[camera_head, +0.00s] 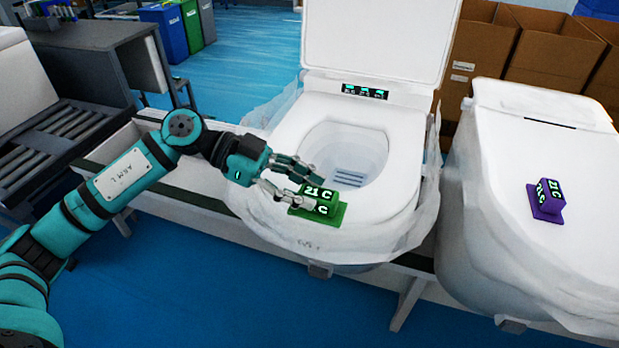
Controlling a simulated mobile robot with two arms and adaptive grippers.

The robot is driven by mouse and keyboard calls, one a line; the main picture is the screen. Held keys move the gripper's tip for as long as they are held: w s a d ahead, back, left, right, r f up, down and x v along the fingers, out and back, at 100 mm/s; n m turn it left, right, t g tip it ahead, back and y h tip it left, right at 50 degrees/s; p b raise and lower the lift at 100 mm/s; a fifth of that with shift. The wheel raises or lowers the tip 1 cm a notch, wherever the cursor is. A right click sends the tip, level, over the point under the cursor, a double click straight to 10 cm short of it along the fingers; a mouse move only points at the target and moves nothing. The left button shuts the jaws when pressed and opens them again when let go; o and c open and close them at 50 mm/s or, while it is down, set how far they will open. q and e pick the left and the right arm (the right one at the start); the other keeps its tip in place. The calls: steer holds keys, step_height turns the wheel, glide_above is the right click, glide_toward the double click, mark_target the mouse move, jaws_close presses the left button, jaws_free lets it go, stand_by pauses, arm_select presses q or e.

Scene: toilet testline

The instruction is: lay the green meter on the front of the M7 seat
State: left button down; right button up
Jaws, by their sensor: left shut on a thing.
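The green meter (325,213) shows "21 C" and is at the front part of the seat (389,216) of the open toilet. My left gripper (303,184) reaches in from the left and is shut on the green meter, with its fingers at the meter's left side. The meter looks to rest on or just over the seat; I cannot tell if there is a gap. The toilet's lid (378,38) stands raised. A label is on the seat front below the meter, too small to read surely. My right gripper is not in view.
A second toilet with a closed lid (515,190) stands to the right, with a purple meter (546,200) on it. Cardboard boxes (553,46) stand behind. A roller conveyor (50,140) is at the left. The blue floor in front is clear.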

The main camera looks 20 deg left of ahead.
mark_target(308, 184)
arm_select(q)
steer(key=w, duration=0.3)
steer(key=w+a, duration=0.1)
steer(key=w, duration=0.1)
steer(key=shift+f+p, duration=0.1)
steer(key=shift+p, duration=0.2)
steer(key=shift+w+f, duration=0.1)
steer(key=shift+w, duration=0.2)
steer(key=shift+f+p, duration=0.35)
steer(key=shift+f, duration=1.45)
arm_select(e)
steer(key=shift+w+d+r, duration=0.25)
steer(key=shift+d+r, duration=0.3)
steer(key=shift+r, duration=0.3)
arm_select(q)
steer(key=shift+f, duration=0.1)
steer(key=c, duration=0.9)
jaws_free()
steer(key=shift+f, duration=0.1)
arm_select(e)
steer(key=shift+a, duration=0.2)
